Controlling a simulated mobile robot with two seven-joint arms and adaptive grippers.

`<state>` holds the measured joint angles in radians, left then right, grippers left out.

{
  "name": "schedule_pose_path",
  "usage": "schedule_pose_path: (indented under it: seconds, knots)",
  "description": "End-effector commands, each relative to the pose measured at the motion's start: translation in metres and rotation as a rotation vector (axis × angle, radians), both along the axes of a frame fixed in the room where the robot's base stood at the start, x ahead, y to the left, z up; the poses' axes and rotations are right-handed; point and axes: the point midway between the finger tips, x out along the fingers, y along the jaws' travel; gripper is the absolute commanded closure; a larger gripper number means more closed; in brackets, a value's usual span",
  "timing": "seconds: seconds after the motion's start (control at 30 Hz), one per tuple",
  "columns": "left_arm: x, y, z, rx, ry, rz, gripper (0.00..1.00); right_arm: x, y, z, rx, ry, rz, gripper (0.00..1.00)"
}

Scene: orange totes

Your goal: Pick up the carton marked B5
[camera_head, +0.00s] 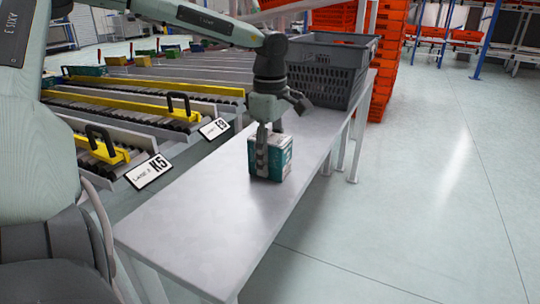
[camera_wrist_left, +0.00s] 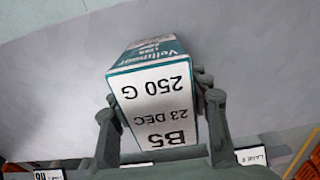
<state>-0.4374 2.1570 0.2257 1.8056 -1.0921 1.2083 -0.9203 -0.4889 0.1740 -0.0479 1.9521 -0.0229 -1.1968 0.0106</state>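The carton marked B5 (camera_head: 284,164) is a teal and white box on the grey table. My left gripper (camera_head: 263,150) reaches down over the carton. Its fingers (camera_wrist_left: 157,95) are on either side of it, close to its side edges. I cannot tell whether they press on it. The carton appears to rest on the table. My right gripper is in neither view.
The grey table (camera_head: 205,245) is bare in front of the carton. A dark grey crate (camera_head: 322,75) stands behind it on the table. At left are roller lanes with yellow bars and a K5 sign (camera_head: 149,171). Orange totes (camera_head: 388,70) are stacked behind; open floor lies right.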

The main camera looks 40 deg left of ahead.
Motion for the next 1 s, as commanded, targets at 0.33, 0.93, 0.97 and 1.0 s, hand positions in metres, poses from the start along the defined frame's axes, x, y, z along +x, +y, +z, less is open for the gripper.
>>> schedule_pose_path:
  seconds: [0.33, 0.93, 0.97, 1.0]
  knots:
    - [0.0, 0.0, 0.001, 0.0, -0.001, 0.0, 0.91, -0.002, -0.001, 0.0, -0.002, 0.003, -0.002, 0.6]
    - [-0.009, 0.014, 0.053, -0.003, -0.007, 0.003, 0.91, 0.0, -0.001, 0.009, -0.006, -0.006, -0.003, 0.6]
    - [-0.013, 0.019, 0.056, -0.004, -0.008, 0.002, 0.91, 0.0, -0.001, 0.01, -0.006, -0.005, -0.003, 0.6]
    - [-0.018, 0.026, 0.062, -0.003, -0.008, 0.002, 0.91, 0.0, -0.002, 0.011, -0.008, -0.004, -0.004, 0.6]
